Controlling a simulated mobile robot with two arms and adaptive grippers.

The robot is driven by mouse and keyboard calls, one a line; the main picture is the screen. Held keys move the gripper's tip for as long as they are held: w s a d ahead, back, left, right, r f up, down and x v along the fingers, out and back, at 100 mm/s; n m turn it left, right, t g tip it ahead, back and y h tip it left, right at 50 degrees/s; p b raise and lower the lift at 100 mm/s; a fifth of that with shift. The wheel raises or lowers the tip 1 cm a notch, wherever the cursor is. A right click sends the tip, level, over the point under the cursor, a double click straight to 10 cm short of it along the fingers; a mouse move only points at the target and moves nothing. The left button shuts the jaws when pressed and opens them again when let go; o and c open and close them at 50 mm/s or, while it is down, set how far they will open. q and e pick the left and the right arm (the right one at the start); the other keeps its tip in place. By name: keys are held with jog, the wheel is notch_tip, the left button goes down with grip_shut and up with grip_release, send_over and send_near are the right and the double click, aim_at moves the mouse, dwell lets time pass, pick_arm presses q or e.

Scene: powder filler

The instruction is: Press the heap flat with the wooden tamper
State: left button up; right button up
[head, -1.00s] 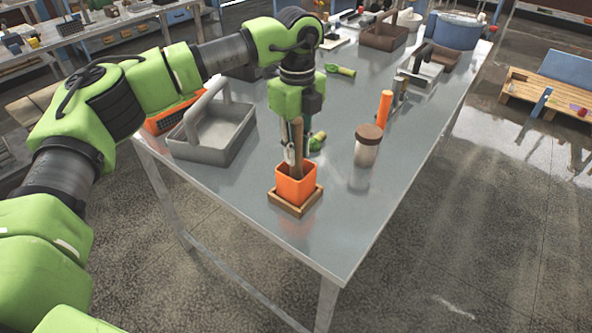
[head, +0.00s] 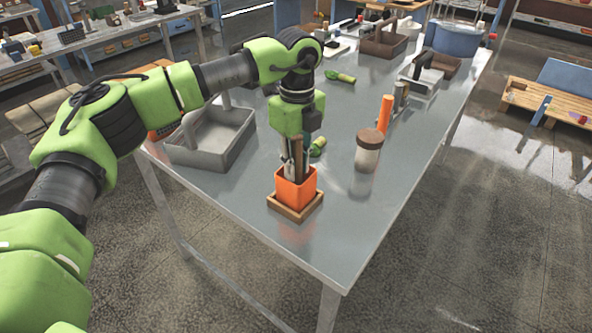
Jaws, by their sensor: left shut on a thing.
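The wooden tamper (head: 299,158) stands upright with its lower end inside the orange square container (head: 297,189). My left gripper (head: 291,168) points down over the container and is shut on the tamper. The container sits on a small wooden tray (head: 296,213) near the table's front corner. The heap is hidden behind the container's walls. My right gripper is not in the head view.
A jar with a brown lid (head: 368,150) stands to the right, with an orange cylinder (head: 385,111) behind it. A grey caddy (head: 211,139) is to the left. Green-handled tools (head: 340,76) lie farther back. The metal table's (head: 345,220) front right is clear.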

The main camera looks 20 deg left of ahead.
aim_at(297, 137)
pick_arm(q)
jog(key=shift+r+p, duration=2.75)
jog(key=shift+r, duration=2.2)
jog(key=shift+f, duration=0.2)
jog(key=shift+f+b, duration=3.45)
jog(key=shift+f, duration=1.35)
jog(key=shift+r, duration=0.15)
jog(key=shift+r+p, duration=3.05)
jog(key=shift+r, duration=1.75)
jog(key=shift+f, duration=0.15)
